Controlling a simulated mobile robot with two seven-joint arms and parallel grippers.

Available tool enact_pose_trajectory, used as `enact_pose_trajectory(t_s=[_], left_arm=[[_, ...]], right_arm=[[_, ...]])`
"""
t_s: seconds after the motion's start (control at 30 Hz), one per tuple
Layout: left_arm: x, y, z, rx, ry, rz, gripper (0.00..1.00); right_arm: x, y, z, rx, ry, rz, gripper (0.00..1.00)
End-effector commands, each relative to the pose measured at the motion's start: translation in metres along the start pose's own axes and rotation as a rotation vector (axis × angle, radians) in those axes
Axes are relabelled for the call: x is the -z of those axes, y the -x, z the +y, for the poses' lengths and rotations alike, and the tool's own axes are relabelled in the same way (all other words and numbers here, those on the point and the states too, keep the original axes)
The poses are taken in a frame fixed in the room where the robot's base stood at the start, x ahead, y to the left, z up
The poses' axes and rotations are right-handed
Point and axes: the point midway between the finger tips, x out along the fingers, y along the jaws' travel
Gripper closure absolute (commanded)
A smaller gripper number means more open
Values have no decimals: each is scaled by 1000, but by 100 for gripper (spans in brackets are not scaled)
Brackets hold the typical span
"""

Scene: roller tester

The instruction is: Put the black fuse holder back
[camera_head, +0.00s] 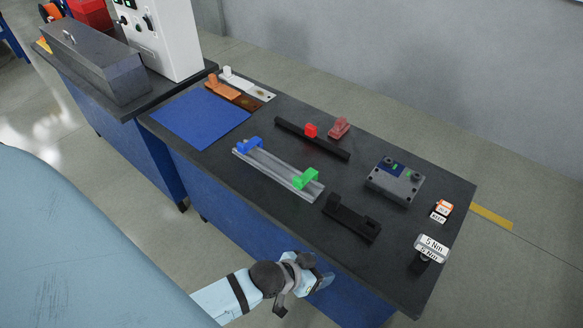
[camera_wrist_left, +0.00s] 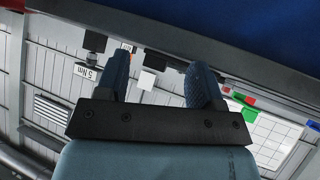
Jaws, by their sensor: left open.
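A black holder-like piece (camera_head: 351,219) with raised ends lies on the dark table near its front edge; I take it to be the black fuse holder. My left gripper (camera_head: 318,277) is beside the table's front side, apart from this piece. In the left wrist view the two blue-grey fingers (camera_wrist_left: 160,80) are spread, with nothing held between them. A grey rail (camera_head: 275,170) with a blue clip (camera_head: 249,145) and a green clip (camera_head: 306,179) lies left of the black piece. My right gripper is not in view.
The table (camera_head: 300,225) also holds a black bar (camera_head: 330,147) with a red block, a grey device (camera_head: 394,182), a "5 Nm" block (camera_head: 431,248), and a blue mat (camera_head: 200,117). A white cabinet (camera_head: 160,40) stands back left. Bare tabletop lies between the black piece and the device.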

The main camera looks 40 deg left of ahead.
Motion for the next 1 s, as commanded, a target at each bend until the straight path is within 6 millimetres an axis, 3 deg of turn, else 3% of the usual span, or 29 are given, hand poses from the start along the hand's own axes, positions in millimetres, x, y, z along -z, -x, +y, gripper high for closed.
enact_pose_trajectory(t_s=[0.03, 0.1, 0.3, 0.6, 0.83, 1.0], left_arm=[[-17, 12, -3, 29, -13, 16, 39], [-31, 26, -8, 68, -45, 44, 39], [-50, 46, -15, 122, -104, 77, 39], [-49, 47, -16, 124, -108, 79, 39], [-25, 67, -13, 132, -107, 80, 39], [-24, 68, -13, 133, -107, 81, 39]], right_arm=[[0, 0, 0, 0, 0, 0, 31], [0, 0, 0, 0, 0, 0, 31], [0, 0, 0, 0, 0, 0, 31], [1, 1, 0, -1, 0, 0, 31], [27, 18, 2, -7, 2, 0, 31], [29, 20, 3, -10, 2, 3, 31]])
